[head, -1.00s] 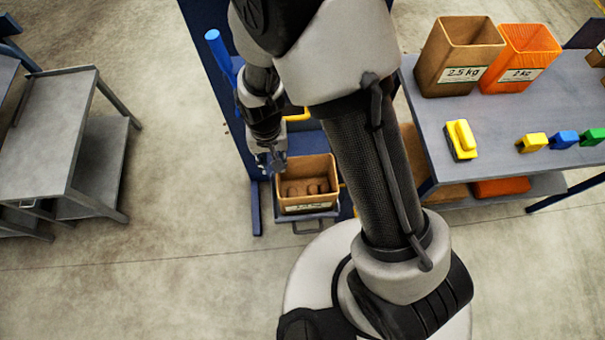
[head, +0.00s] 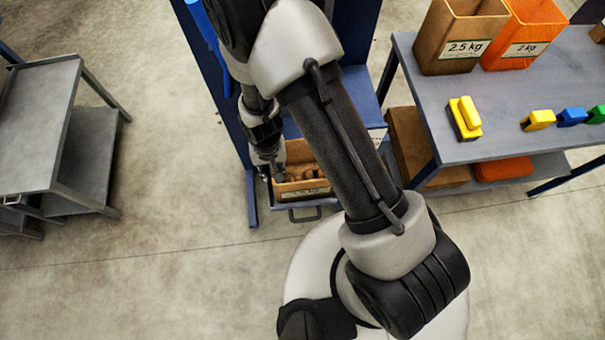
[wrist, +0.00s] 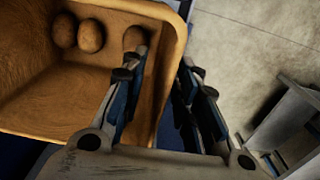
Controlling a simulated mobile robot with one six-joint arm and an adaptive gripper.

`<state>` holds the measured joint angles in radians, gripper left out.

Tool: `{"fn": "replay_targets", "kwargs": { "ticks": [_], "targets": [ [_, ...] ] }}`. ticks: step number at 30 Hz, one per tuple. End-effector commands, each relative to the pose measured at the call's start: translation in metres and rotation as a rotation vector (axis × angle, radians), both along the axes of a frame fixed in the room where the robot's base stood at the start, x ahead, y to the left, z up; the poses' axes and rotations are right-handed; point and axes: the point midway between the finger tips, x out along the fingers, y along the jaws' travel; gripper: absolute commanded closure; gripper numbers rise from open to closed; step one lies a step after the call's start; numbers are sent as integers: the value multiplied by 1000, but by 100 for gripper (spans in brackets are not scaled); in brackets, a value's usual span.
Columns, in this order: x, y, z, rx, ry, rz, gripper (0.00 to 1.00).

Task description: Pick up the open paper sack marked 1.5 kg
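An open brown paper sack (head: 290,191) stands low on the machine, partly behind my arm in the head view; its label is too small to read there. In the wrist view the sack (wrist: 35,98) fills the left side, with several potatoes inside. My gripper (wrist: 163,75) is open across the sack's right wall. One finger is on the inside and the other on the outside, with gaps visible on both sides. In the head view my gripper (head: 277,165) is at the sack's left edge.
The sack sits on a tray (head: 304,214) with a handle. A blue frame (head: 251,195) stands close left of it. At right, a table (head: 440,110) holds a 2.5 kg sack (head: 447,50) and an orange 2 kg sack (head: 516,48). A grey cart (head: 38,120) stands at left.

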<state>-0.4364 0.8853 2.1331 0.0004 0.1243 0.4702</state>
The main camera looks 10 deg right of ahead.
Motion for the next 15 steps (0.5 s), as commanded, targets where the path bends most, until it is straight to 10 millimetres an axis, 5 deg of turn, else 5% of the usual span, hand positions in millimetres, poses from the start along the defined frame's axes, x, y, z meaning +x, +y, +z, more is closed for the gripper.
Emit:
{"fn": "replay_targets", "kwargs": {
  "ticks": [9,15],
  "targets": [
    [1,0,-10,1,-1,0,72],
    [1,0,-10,1,-1,0,86]
  ]
}}
